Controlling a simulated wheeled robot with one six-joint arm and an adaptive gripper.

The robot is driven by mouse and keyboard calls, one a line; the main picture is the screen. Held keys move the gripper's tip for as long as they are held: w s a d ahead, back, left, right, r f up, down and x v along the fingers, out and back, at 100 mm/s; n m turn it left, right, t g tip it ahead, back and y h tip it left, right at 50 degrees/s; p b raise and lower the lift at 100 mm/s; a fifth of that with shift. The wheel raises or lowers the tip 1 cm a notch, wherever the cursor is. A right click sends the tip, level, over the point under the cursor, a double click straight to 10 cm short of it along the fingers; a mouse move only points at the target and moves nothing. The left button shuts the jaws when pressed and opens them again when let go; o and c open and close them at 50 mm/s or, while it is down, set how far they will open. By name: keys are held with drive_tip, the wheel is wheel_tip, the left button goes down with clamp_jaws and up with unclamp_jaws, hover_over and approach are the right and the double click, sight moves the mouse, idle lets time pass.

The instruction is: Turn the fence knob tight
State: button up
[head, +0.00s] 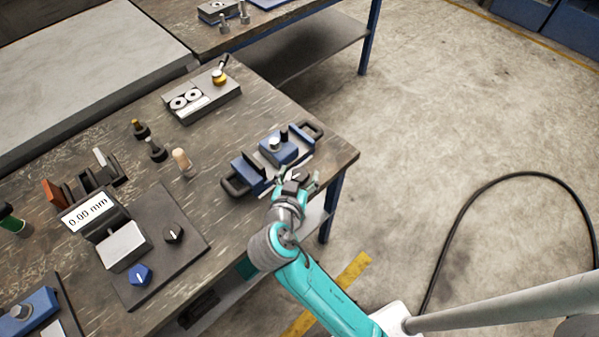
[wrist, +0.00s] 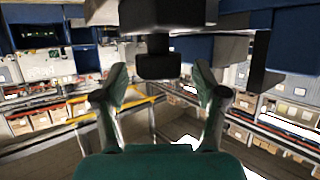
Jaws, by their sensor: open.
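My gripper (head: 297,180) is at the front side of the blue fixture (head: 279,150) near the bench's right end. In the wrist view my gripper (wrist: 160,76) has its two green fingers spread wide. A dark knob (wrist: 158,64) with a short stem shows between and beyond the fingertips, apart from both. It looks like the fence knob, but I cannot be certain. It sits under a dark block (wrist: 162,14). In the head view, my gripper mostly covers this spot.
The fixture has dark loop handles (head: 236,187) at its ends. Left on the bench (head: 222,222) stand a wooden peg (head: 182,160), a 0.00 mm display (head: 88,210) and a plate with a blue knob (head: 139,274). Open floor (head: 440,130) lies to the right, with a black cable (head: 452,236).

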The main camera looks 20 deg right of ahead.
drive_tip(key=v, duration=1)
drive_tip(key=shift+s+a, duration=0.3)
drive_tip(key=s+d+f+n+t+y, duration=0.1)
drive_tip(key=s+d+f+n+y, duration=0.25)
drive_tip(key=s+f, duration=0.2)
drive_tip(key=s+d+f+n+y, duration=0.2)
drive_tip(key=s+f+n+y, duration=0.2)
drive_tip(key=s+f+n, duration=0.15)
drive_tip(key=s+r+t, duration=0.1)
drive_tip(key=s+r, duration=0.3)
drive_tip(key=s, duration=0.3)
drive_tip(key=s+d+r+m+t, duration=0.1)
drive_tip(key=s+r, duration=0.3)
drive_tip(key=s, duration=0.4)
drive_tip(key=shift+s+d+t+y, duration=0.2)
drive_tip(key=shift+s+t+y, duration=0.15)
drive_tip(key=shift+t, duration=0.25)
